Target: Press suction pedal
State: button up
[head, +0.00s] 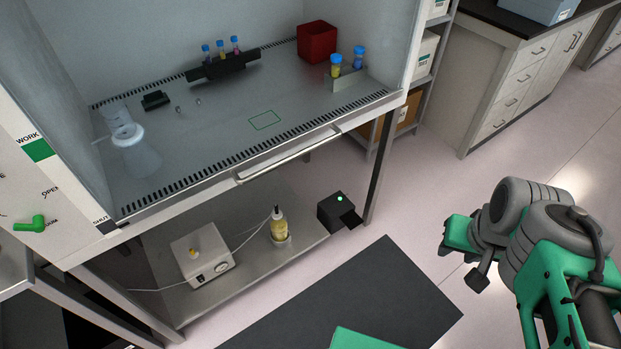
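The suction pedal appears to be the small black box (336,212) with a lit green lamp on top and a flat black plate at its right front. It is low down at the right end of the shelf under the cabinet, by the cabinet's right leg; I cannot tell whether it rests on the shelf or the floor. My green and grey arm is at the right of the head view, folded. My gripper (477,277) seems to be at its left end, well to the right of the pedal and apart from it. Its fingers are not clear.
The lower shelf (225,235) holds a white pump unit (202,258) and a yellow-filled bottle (279,226) joined by tubing. Above is the cabinet work surface (220,125) with a front handle bar (288,156). A dark mat (385,295) lies on open floor in front.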

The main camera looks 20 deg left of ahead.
aim_at(351, 219)
jog(key=u, duration=0.45)
jog(key=i, duration=1.5)
jog(key=u, duration=0.4)
